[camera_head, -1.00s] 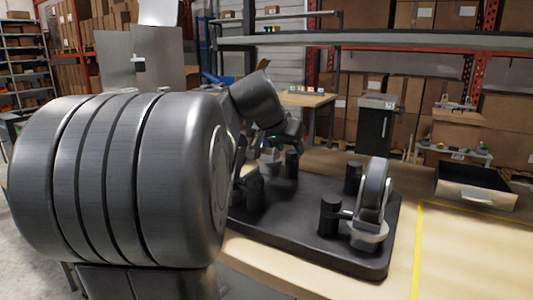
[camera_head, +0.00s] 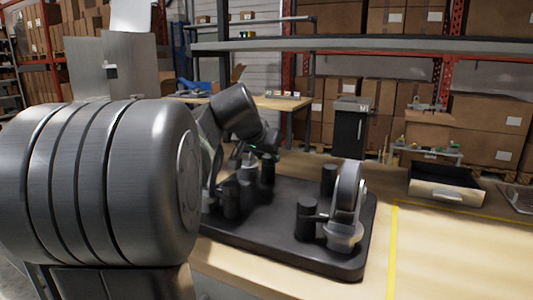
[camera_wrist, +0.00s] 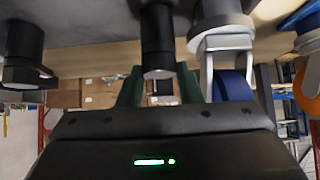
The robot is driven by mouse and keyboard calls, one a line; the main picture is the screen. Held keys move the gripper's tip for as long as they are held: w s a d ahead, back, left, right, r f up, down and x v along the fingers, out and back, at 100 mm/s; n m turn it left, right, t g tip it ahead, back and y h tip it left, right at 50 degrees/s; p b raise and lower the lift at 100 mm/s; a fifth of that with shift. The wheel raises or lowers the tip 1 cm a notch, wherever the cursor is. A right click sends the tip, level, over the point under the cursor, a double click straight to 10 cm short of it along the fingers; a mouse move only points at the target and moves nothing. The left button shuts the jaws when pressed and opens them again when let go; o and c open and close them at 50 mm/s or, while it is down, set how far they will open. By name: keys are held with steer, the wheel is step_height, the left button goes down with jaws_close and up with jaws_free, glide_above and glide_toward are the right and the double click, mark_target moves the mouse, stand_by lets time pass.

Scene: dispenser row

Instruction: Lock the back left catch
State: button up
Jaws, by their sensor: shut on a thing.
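A dark fixture plate (camera_head: 275,232) lies on the table and bears several black catch posts. In the head view, my gripper (camera_head: 265,155) is over the plate's back left part, at the black catch post (camera_head: 268,172) there. In the wrist view, my gripper's dark green fingers (camera_wrist: 158,86) are on both sides of this post (camera_wrist: 157,40) and shut on it. A caster with a pale swivel and blue wheel (camera_wrist: 231,86) is beside it. My arm and gripper partly hide the left posts in the head view, and I cannot tell whether the catch is locked.
A grey caster (camera_head: 346,205) stands upright at the plate's right, with a front post (camera_head: 307,218) and a back post (camera_head: 329,178) beside it. Another black post (camera_wrist: 22,45) is left in the wrist view. A black tray (camera_head: 446,185) lies farther right, past a yellow line (camera_head: 392,250).

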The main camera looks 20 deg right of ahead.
steer(key=shift+r, duration=0.2)
steer(key=n+t+y+p, duration=0.1)
steer(key=p, duration=0.1)
steer(key=n+y+p, duration=0.1)
steer(key=n+p, duration=0.1)
steer(key=p, duration=0.1)
steer(key=shift+s+d+r+t, duration=0.15)
steer(key=shift+d+t, duration=0.05)
steer(key=shift+t, duration=0.2)
steer(key=n+y+p, duration=0.1)
steer(key=n, duration=0.1)
steer(key=n+t+y+p, duration=0.1)
steer(key=shift+d+f+n+y, duration=0.2)
steer(key=shift+n+y, duration=0.1)
steer(key=shift+n, duration=0.1)
steer(key=n+y, duration=0.2)
steer(key=n, duration=0.1)
steer(key=n+y, duration=0.1)
steer(key=n, duration=0.1)
steer(key=shift+d+f+y, duration=0.1)
steer(key=shift+d+y, duration=0.15)
steer(key=shift+y, duration=0.15)
steer(key=n+g+y+p, duration=0.1)
steer(key=n+y, duration=0.1)
steer(key=n, duration=0.2)
steer(key=shift+d+y, duration=0.1)
steer(key=shift+y, duration=0.3)
steer(key=shift+n+g+y+p, duration=0.5)
steer(key=shift+n+y, duration=0.1)
steer(key=shift+n, duration=0.2)
